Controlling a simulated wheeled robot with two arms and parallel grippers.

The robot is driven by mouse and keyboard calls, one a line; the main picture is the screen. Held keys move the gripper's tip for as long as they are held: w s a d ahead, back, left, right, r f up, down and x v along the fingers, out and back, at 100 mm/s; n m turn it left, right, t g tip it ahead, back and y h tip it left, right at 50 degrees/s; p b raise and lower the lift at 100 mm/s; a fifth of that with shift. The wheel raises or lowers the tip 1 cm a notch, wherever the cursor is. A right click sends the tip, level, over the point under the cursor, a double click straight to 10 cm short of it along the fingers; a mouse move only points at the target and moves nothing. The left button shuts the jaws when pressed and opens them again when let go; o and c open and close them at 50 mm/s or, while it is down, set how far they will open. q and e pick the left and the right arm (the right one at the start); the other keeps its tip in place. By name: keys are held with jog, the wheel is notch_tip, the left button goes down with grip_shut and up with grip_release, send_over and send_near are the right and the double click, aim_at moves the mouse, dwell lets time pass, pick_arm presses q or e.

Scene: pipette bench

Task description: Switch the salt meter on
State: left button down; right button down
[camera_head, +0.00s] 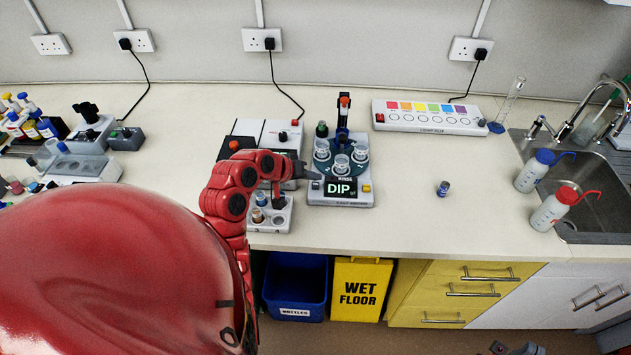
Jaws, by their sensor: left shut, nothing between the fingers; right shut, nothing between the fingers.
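The salt meter (325,197) is a pale grey unit on the bench with a dark screen (341,188). The screen is lit and reads "DIP" in white letters. Behind the screen is a blue round holder with several clear cups (341,163) and an upright post with a red top. A yellow button (366,188) is at the screen's right. My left gripper (314,175) is shut and empty, its tip close to the meter's left front edge; I cannot tell if it touches. My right gripper (516,348) shows only partly at the bottom edge, shut and empty.
A white box with a red knob (235,145) stands left of the meter, with a small vial rack (270,218) in front. A colour-chart unit (430,117) is behind right. A small vial (443,188), wash bottles (553,209) and a sink are right. The bench between is clear.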

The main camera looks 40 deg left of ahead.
aim_at(313, 187)
pick_arm(q)
notch_tip(313, 187, up, 6)
jog(key=p, duration=0.3)
dwell(0.5)
dwell(0.3)
